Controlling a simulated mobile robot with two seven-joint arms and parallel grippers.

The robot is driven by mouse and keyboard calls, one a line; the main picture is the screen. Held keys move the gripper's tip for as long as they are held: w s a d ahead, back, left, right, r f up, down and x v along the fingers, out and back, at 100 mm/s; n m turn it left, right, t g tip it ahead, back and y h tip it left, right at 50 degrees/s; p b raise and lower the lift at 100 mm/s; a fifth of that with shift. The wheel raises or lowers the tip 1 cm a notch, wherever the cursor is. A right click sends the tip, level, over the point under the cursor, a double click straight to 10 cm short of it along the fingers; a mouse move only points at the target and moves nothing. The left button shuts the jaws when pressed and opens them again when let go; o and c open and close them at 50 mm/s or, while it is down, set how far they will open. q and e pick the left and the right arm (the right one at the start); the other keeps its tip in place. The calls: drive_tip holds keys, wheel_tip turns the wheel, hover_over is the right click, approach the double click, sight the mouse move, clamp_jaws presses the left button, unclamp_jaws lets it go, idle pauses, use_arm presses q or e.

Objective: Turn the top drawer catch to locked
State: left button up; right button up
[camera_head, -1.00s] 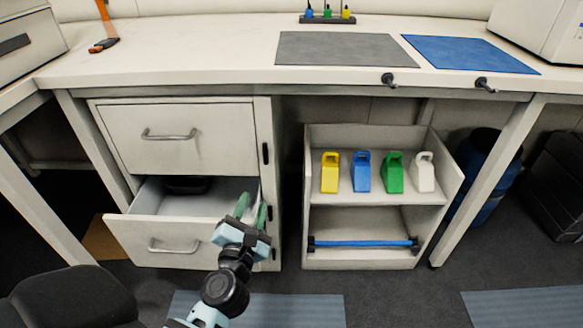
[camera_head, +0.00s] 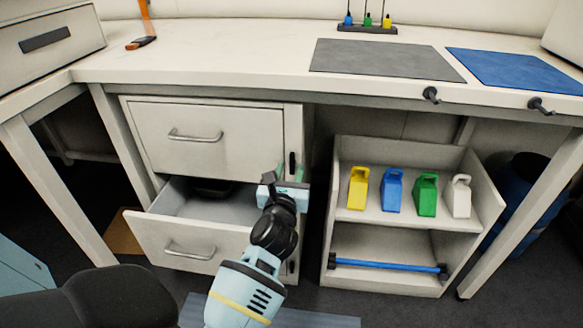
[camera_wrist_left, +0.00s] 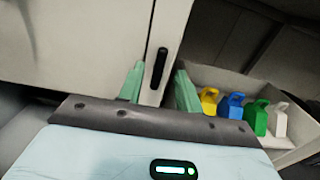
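The top drawer catch (camera_head: 292,163) is a small black upright bar on the cabinet's right front post, beside the shut top drawer (camera_head: 206,137). It also shows in the left wrist view (camera_wrist_left: 159,67), standing upright between my green fingers. My left gripper (camera_head: 291,173) is open at the catch, one finger to each side. In the left wrist view the gripper (camera_wrist_left: 158,86) shows gaps between its fingers and the catch, and it holds nothing. My right gripper is in no view.
The lower drawer (camera_head: 215,250) is pulled open under the top one, with a dark object (camera_head: 212,188) inside. A shelf unit (camera_head: 336,237) with several coloured containers stands to the right. The worktop (camera_head: 220,62) overhangs the cabinet.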

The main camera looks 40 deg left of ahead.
sight(292, 164)
use_arm(q)
drive_tip(key=shift+x, duration=1.35)
clamp_jaws()
